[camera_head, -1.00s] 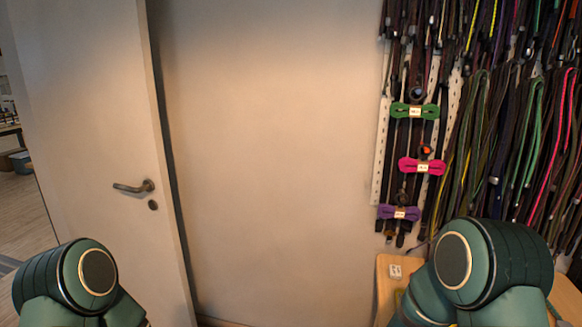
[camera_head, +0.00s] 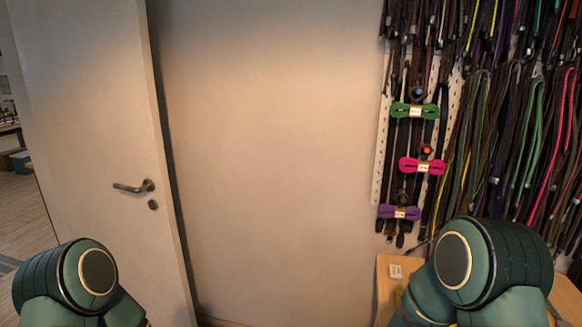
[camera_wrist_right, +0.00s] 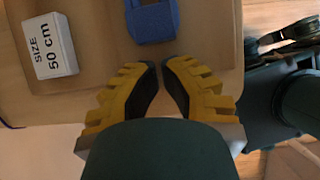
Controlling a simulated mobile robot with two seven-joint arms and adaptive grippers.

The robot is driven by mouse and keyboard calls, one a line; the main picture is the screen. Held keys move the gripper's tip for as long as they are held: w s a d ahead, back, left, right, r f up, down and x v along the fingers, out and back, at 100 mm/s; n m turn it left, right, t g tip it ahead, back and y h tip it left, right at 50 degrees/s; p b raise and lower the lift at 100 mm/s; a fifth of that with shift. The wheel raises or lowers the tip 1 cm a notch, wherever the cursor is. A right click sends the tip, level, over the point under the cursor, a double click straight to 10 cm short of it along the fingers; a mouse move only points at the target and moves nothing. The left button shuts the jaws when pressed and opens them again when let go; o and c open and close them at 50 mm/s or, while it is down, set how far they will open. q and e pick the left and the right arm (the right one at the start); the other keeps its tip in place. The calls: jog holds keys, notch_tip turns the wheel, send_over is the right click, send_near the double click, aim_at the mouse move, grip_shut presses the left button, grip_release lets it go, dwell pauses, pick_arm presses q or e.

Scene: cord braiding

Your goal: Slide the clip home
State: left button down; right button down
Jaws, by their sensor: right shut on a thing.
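In the right wrist view a blue piece with a slot-like opening (camera_wrist_right: 152,20) lies on a brown surface, just beyond my fingertips and cut off by the top edge. I cannot tell for sure whether it is the clip. My right gripper (camera_wrist_right: 162,64) has yellow fingers with black pads, their tips close together. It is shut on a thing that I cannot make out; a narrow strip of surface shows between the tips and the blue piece. My left gripper is in neither view; only part of that arm shows in the head view.
A white box marked "SIZE 50 cm" (camera_wrist_right: 50,45) stands left of the blue piece. The wooden table's edge (camera_head: 380,290) is at the lower right. Green (camera_head: 414,111), pink (camera_head: 422,166) and purple (camera_head: 399,212) cord bundles hang on the wall beside many straps. A door (camera_head: 90,120) is at left.

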jog(key=shift+s+d+b, duration=0.25)
jog(key=shift+d, duration=0.75)
jog(key=shift+s+d+b, duration=0.25)
jog(key=shift+d, duration=0.75)
dwell(0.5)
jog(key=shift+p+v, duration=2.2)
jog(key=shift+v, duration=0.75)
jog(key=shift+a+f, duration=0.1)
